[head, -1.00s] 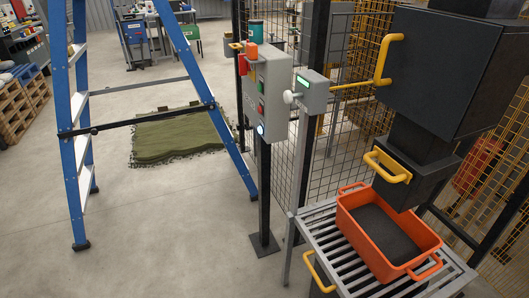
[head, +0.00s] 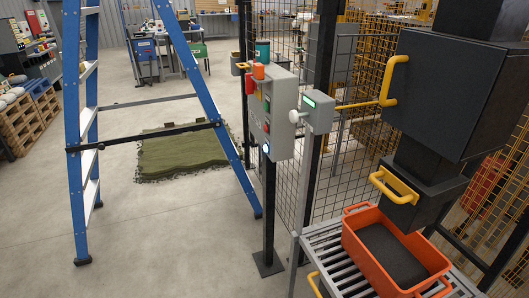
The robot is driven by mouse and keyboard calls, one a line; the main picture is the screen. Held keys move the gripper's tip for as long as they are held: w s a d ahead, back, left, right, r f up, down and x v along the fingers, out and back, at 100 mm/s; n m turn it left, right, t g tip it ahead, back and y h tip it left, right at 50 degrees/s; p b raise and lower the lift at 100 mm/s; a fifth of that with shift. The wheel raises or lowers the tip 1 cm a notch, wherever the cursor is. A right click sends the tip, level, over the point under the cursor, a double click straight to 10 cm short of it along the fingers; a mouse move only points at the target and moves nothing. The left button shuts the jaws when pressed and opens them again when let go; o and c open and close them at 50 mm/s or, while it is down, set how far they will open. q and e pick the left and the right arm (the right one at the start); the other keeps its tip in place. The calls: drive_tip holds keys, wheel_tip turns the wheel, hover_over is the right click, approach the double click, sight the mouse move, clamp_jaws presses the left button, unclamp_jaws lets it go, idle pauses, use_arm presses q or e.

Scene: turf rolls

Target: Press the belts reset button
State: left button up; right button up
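A grey control box (head: 282,118) stands on a black post right of centre in the head view. Small controls sit on its narrow left face. A lit white-blue button (head: 266,149) is at the bottom of that face, with a red control (head: 266,127) and a green one (head: 267,106) above it. Their labels are too small to read, so I cannot tell which is marked belts reset. A smaller grey box (head: 317,111) with a green display and a pale round knob (head: 308,100) is just to the right. Neither of my grippers is in view.
A blue stepladder (head: 78,130) stands left of the box, with a green turf piece (head: 183,153) on the floor behind it. Wire fencing (head: 330,180) rises behind the box. An orange crate (head: 357,240) sits on rollers below a black machine (head: 440,95). The front floor is clear.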

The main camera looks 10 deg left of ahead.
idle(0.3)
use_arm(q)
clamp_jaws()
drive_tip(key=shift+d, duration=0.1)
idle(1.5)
